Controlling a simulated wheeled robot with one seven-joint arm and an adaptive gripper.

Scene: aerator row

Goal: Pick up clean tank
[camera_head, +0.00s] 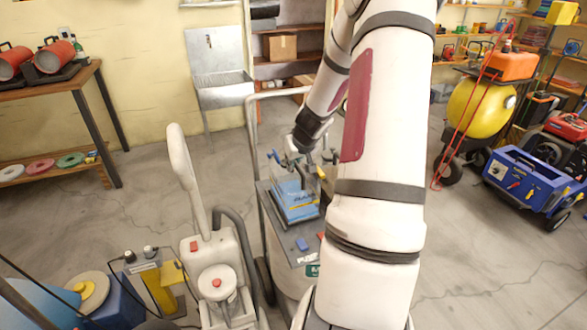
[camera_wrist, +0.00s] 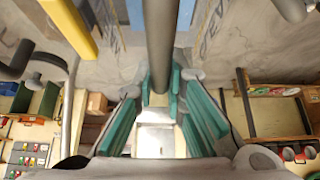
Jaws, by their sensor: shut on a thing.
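A blue box-shaped tank (camera_head: 296,203) with pale lettering, apparently the clean tank, is on the grey cart in the middle of the head view. My gripper (camera_head: 316,166) is at its upper right, partly hidden behind my arm. In the wrist view my gripper (camera_wrist: 162,88) has its teal-padded fingers on both sides of a dark grey round bar (camera_wrist: 160,40), shut on it. The bar seems to be the tank's handle. Blue lettered surfaces of the tank (camera_wrist: 186,14) show beside the bar. I cannot tell whether the tank's underside touches the cart.
The grey cart (camera_head: 298,246) has small items on its top. A white machine with a tall handle (camera_head: 213,268) stands close on its left. A yellow-tanked compressor (camera_head: 479,108) and a blue tool carrier (camera_head: 528,178) stand right. Open floor lies between them and my arm.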

